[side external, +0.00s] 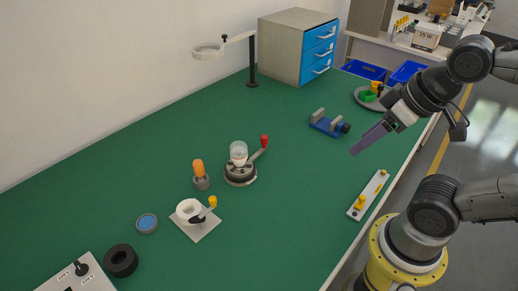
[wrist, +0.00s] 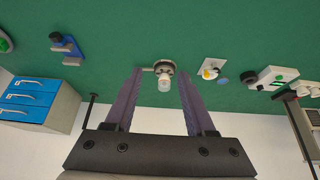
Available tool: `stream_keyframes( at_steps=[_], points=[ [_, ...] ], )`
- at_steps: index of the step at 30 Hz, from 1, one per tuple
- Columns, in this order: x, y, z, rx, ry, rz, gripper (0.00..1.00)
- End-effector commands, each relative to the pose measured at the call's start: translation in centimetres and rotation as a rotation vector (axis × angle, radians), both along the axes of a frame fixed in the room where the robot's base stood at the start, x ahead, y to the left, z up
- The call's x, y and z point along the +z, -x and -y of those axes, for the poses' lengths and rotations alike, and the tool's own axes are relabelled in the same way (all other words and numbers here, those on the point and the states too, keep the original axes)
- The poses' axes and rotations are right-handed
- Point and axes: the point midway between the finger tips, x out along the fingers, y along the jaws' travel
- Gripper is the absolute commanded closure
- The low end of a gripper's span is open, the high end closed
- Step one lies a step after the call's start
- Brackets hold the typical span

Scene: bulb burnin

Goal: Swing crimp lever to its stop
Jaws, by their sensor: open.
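A round dark metal fixture (side external: 240,177) stands mid-table with a clear, whitish glass piece (side external: 238,153) upright on it. A lever (side external: 258,154) with a red knob (side external: 264,141) slants up from the fixture to the right; I take it for the crimp lever. My gripper (side external: 355,150) is open and empty, in the air to the right of the fixture and apart from it. In the wrist view the fixture (wrist: 168,66) and glass piece (wrist: 165,86) appear between my open fingers (wrist: 160,73), farther off; the lever (wrist: 148,69) points left there.
An orange-topped piece (side external: 199,172) stands left of the fixture. A white plate (side external: 194,228) with a ring and yellow-knobbed lever lies in front. A blue clamp-like holder (side external: 328,124) and a yellow-knobbed bar (side external: 368,196) are to the right. A magnifier stand (side external: 252,62) and drawer cabinet (side external: 288,48) stand behind.

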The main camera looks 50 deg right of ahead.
Motion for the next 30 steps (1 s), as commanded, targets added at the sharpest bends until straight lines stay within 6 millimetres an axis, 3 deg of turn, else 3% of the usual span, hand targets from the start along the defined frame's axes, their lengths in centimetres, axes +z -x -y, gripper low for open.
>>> stream_keyframes(
  at_steps=[5, 8, 14, 18, 23, 30],
  points=[
    [0.1, 0.2, 0.0, 0.067, 0.035, -0.009, 0.40],
    [2.5, -0.9, 0.0, 0.149, 0.081, 0.020, 0.40],
    [6.5, -5.2, 0.3, 0.282, 0.156, -0.007, 0.40],
    [8.3, -9.2, 0.8, 0.357, 0.193, -0.048, 0.40],
    [9.0, -15.0, 1.7, 0.441, 0.225, -0.114, 0.40],
    [6.6, -23.7, 3.9, 0.533, 0.235, -0.226, 0.40]
  ],
)
